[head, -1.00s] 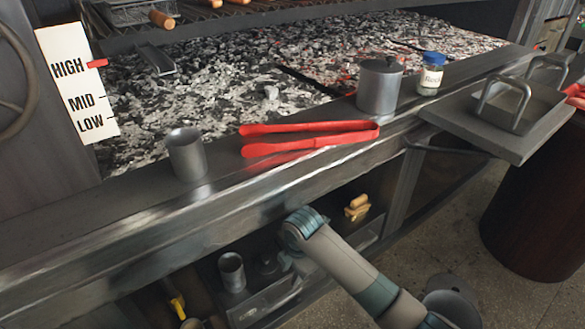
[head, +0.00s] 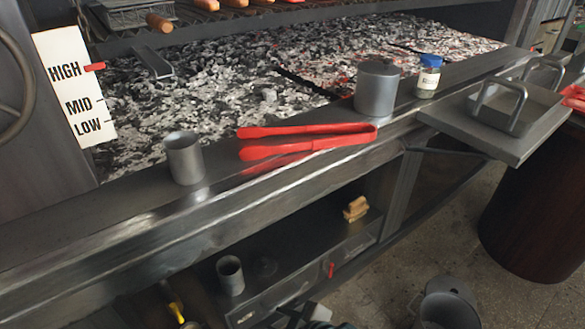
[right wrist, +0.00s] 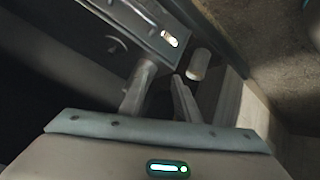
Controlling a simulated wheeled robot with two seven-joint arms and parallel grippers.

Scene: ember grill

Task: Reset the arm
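My right gripper (right wrist: 162,76) shows in the right wrist view with its two fingers apart and nothing visible between them. In the head view only a dark part of my right arm shows at the bottom edge, below the shelf under the grill. My left gripper is in neither view. A pale cylinder (right wrist: 199,64) stands just beyond the fingertips in the right wrist view; I cannot tell what it is.
Another cup (head: 230,275) sits on the lower shelf. A grey bin (head: 447,303) stands on the floor.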

